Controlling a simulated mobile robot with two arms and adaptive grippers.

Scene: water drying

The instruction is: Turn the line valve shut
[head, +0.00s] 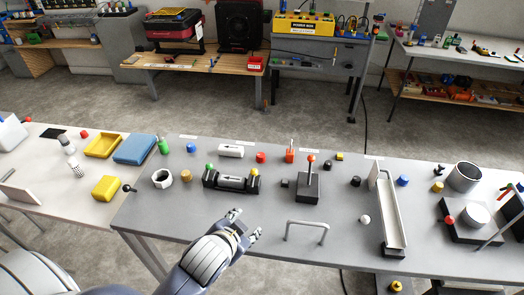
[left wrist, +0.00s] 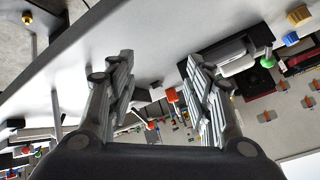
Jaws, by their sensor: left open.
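I cannot tell for sure which part is the line valve. My right gripper is not in view.
A grey arch handle (head: 306,225) stands at the front edge, right of my left gripper. A white channel (head: 389,212) and a metal cup (head: 464,177) are further right. Yellow (head: 103,146) and blue (head: 134,149) trays sit left. Small coloured pieces lie between.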

